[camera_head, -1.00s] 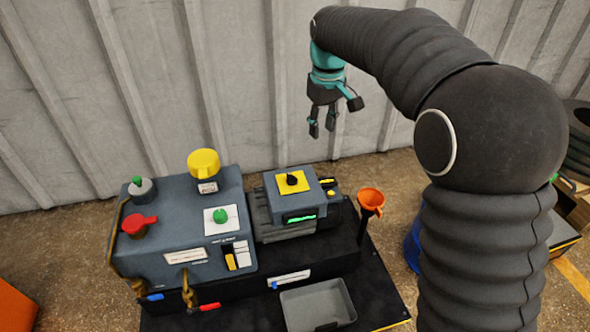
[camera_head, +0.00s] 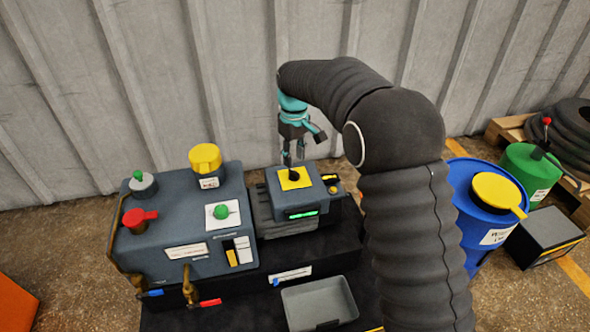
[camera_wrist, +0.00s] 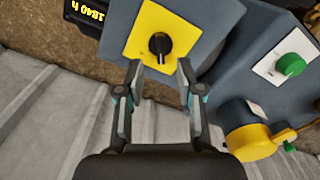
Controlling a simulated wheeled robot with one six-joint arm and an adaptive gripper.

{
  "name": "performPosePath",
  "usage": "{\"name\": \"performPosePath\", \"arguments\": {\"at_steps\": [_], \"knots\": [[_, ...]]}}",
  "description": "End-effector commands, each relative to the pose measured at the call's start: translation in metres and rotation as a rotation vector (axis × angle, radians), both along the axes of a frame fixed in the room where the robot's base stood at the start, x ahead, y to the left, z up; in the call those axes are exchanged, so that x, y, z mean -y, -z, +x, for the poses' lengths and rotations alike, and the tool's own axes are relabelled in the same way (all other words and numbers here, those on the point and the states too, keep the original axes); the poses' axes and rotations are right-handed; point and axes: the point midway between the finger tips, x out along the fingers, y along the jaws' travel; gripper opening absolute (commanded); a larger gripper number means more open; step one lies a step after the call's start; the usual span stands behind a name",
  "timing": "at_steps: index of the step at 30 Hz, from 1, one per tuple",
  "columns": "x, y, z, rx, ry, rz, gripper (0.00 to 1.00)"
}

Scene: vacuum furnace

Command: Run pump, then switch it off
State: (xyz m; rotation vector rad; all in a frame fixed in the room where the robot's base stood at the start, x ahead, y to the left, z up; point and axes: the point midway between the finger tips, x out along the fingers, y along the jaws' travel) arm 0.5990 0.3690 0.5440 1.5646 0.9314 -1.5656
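The pump unit is a small grey-blue box (camera_head: 303,200) with a yellow plate (camera_head: 303,182) on top and a green-lit display (camera_head: 303,214) on its front. My gripper (camera_head: 293,160) hangs just above the knob, pointing down. In the wrist view my gripper (camera_wrist: 160,68) has its fingers apart, one to each side below the knob. Nothing is between them, and I cannot tell whether they touch the plate.
A larger grey-blue machine (camera_head: 190,215) stands left, with a red handle (camera_head: 138,220), a green knob (camera_head: 221,211) and a yellow cap (camera_head: 205,158). A grey tray (camera_head: 320,303) lies in front. A blue drum (camera_head: 478,205) stands right. A corrugated wall (camera_head: 230,80) is close behind.

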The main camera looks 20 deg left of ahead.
Motion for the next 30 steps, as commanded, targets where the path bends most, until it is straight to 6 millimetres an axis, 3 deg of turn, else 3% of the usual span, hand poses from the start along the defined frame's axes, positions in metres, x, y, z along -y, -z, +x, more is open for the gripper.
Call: {"name": "performPosePath", "arguments": {"at_steps": [3,9,21,26,30], "knots": [[0.0,0.021,0.0,-0.002,0.0,-0.001,0.36],[0.0,0.042,0.0,0.0,0.0,0.0,0.36],[0.0,0.048,0.0,0.0,0.0,0.0,0.36],[0.0,0.048,0.0,0.0,0.0,0.0,0.0],[0.0,0.048,0.0,0.0,0.0,0.001,0.0]]}}
